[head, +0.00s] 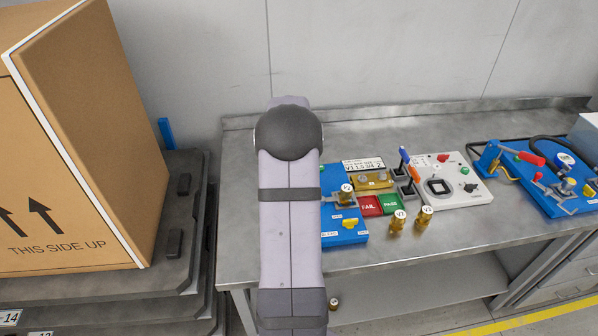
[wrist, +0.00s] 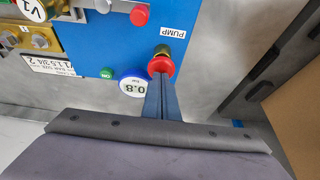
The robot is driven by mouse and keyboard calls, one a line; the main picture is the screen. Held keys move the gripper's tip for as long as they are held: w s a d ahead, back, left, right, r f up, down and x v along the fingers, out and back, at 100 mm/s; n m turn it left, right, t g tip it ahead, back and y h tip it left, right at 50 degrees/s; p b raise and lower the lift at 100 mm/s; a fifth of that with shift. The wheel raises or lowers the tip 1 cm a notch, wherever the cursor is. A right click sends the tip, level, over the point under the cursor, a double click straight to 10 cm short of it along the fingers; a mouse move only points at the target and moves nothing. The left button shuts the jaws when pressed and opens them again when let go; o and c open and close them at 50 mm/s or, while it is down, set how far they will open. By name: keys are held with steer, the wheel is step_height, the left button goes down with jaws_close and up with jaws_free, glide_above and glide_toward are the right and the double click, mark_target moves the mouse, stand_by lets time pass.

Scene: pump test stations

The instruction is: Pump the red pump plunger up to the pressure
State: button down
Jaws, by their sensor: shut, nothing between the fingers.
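The red pump plunger (wrist: 161,66) shows in the wrist view, a round red knob on a brass-coloured collar beside the label "PUMP" on the blue board (wrist: 110,50). My gripper (wrist: 163,80) is shut and empty. Its fingertips overlap the near edge of the red knob in the picture; I cannot tell whether they touch it. A round gauge (wrist: 132,86) left of the fingers reads 0.8. In the head view my arm hides the plunger and my gripper; only the right part of the blue board (head: 330,220) shows.
The metal bench (head: 400,255) holds red FAIL and green PASS pads (head: 390,204), brass fittings (head: 424,217), a white control box (head: 455,182) and another blue station (head: 545,185). A large carton (head: 80,140) stands left on dark crates. The bench front is mostly clear.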

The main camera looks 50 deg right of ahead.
steer(key=shift+f, duration=0.15)
steer(key=shift+r+p, duration=1.35)
steer(key=shift+r, duration=0.35)
steer(key=shift+f, duration=0.2)
steer(key=shift+f+b, duration=1.35)
steer(key=shift+f, duration=0.45)
steer(key=shift+r, duration=0.2)
steer(key=shift+r+p, duration=1.4)
steer(key=shift+r, duration=0.4)
